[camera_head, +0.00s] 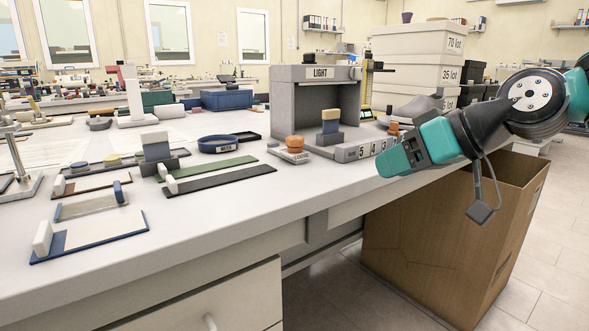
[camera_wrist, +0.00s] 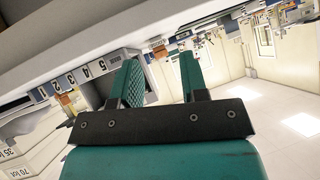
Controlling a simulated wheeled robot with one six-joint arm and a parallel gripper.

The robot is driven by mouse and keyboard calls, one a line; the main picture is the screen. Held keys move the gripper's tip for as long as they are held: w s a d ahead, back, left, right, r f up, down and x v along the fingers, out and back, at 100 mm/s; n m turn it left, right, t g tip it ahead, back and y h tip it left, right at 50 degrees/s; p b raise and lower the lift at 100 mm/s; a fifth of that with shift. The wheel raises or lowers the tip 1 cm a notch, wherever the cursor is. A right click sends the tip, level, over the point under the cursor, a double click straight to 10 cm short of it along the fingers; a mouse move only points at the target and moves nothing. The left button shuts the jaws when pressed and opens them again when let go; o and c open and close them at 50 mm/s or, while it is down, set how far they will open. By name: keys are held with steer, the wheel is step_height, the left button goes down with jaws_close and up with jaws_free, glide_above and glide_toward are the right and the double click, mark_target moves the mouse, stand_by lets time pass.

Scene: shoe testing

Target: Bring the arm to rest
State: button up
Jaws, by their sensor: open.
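My gripper (camera_head: 388,162) is at the right of the head view, held over the right edge of the white table (camera_head: 210,246), its tip pointing left. In the wrist view my gripper (camera_wrist: 160,78) shows two teal fingers standing apart with nothing between them. The arm reaches in from the right side of the head view, above a cardboard box. Beyond the fingertips, the wrist view shows the room tilted. The grey light booth (camera_head: 315,100) stands on the table to the left of my gripper, apart from it.
An open cardboard box (camera_head: 440,240) stands on the floor below my arm. Stacked lot boxes (camera_head: 418,60) stand behind the booth. Trays, a blue dish (camera_head: 218,145) and orange-knobbed devices (camera_head: 294,146) lie on the table.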

steer(key=s+f+g+h, duration=0.1)
steer(key=s+f+g, duration=0.1)
steer(key=s+f, duration=0.35)
steer(key=s+a+f+g+h, duration=0.1)
steer(key=s+f+g+h, duration=0.1)
steer(key=s, duration=0.6)
steer(key=s+f+g+h, duration=0.1)
steer(key=s+f+g, duration=0.15)
steer(key=s, duration=0.45)
step_height(320, 180, up, 24)
steer(key=s+p, duration=0.1)
steer(key=p, duration=2.4)
steer(key=shift+s+d+f, duration=0.15)
steer(key=shift+s+d, duration=0.05)
